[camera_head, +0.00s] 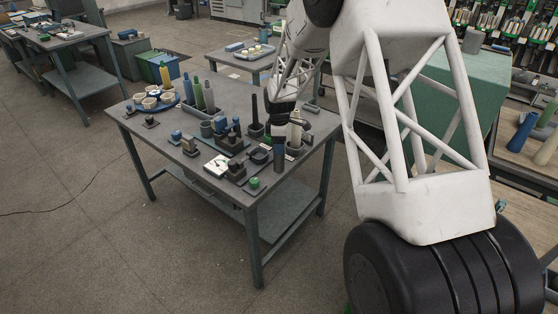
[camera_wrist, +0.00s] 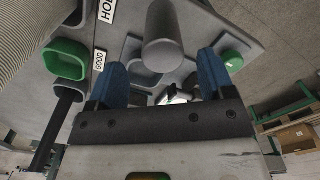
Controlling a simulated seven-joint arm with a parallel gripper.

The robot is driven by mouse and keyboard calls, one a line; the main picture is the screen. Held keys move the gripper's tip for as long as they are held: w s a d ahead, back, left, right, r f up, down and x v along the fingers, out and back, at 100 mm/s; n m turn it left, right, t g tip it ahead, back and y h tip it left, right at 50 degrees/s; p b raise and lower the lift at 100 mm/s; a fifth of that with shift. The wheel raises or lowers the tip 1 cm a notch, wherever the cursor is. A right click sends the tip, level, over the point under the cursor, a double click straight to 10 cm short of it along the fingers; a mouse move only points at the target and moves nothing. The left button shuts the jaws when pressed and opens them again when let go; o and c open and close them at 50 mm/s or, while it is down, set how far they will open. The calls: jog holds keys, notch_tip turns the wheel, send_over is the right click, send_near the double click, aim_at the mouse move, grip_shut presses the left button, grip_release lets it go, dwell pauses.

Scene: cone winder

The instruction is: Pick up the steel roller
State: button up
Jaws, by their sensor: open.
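In the wrist view, a plain grey cylinder, which looks like the steel roller (camera_wrist: 163,45), stands beyond my gripper (camera_wrist: 162,85). Its near rounded end lies between and just ahead of the two blue fingers, with room on both sides. The fingers are apart and hold nothing. In the head view, my gripper (camera_head: 280,138) is low over the right part of the worktable (camera_head: 232,93). The roller is hard to pick out there among the dark fixtures and my wrist.
On the table, yarn cones (camera_head: 198,94), a blue tray with cups (camera_head: 152,99) and several small fixtures crowd around. The table's left front is clearer.

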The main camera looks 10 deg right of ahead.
aim_at(279, 159)
dwell(0.3)
jog(key=shift+s+f, duration=0.15)
jog(key=shift+f, duration=2.45)
jog(key=c, duration=1.2)
